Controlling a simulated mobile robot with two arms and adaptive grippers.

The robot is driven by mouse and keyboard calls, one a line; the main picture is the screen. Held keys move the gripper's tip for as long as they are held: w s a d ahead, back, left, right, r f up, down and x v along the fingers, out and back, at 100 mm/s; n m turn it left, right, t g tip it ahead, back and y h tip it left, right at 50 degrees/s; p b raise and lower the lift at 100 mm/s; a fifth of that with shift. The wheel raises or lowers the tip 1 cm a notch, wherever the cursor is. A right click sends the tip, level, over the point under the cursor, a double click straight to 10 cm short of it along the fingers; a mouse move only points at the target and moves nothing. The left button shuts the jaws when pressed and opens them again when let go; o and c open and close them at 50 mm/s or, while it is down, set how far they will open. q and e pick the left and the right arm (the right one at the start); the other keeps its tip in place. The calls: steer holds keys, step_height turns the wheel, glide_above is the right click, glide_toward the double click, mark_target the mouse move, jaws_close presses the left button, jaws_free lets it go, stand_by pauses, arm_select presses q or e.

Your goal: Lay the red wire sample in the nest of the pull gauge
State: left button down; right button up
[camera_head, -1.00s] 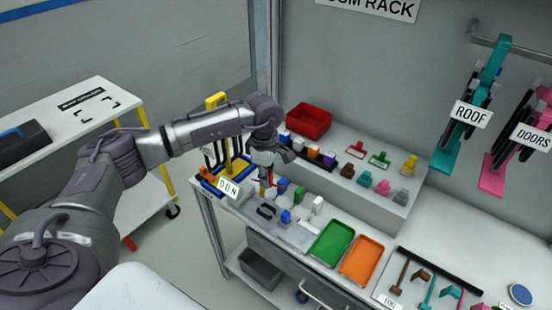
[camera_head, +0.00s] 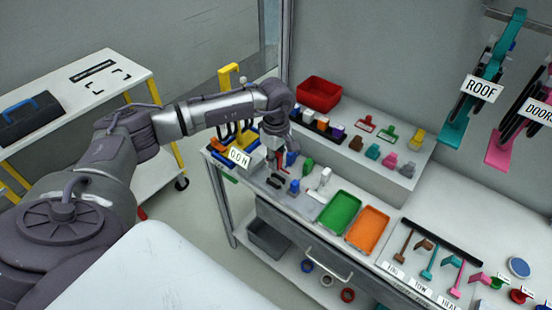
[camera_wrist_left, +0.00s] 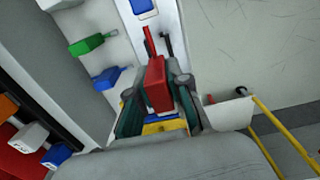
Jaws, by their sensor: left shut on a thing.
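My left gripper (camera_head: 276,160) is low over the left end of the workbench, beside the white lettered sign. In the left wrist view its fingers (camera_wrist_left: 158,100) are shut on the red wire sample (camera_wrist_left: 156,82), a red block with a thin red strip running on past the fingertips. In the head view only a little red shows under the gripper. Small black pieces (camera_head: 275,182) and a blue piece (camera_head: 294,187) stand on the grey plate just in front. I cannot tell which part is the pull gauge or its nest. My right gripper is not in view.
A yellow-framed rack (camera_head: 228,88) stands left of the gripper, close to the arm. Green (camera_head: 340,213) and orange (camera_head: 367,229) trays lie to the right. A red bin (camera_head: 319,94) and several coloured parts sit on the raised shelf behind.

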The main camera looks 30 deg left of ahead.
mark_target(276, 182)
arm_select(q)
step_height(276, 182, down, 3)
steer(key=shift+f+b, duration=0.1)
steer(key=shift+b, duration=0.95)
steer(key=shift+f+b, duration=0.75)
steer(key=shift+f, duration=0.15)
steer(key=shift+b, duration=0.5)
steer(key=shift+f, duration=0.2)
stand_by(0.3)
steer(key=shift+f+b, duration=0.3)
steer(key=shift+b, duration=0.15)
steer(key=shift+f+b, duration=0.35)
steer(key=shift+f, duration=0.1)
steer(key=c, duration=1)
jaws_free()
steer(key=shift+r, duration=0.1)
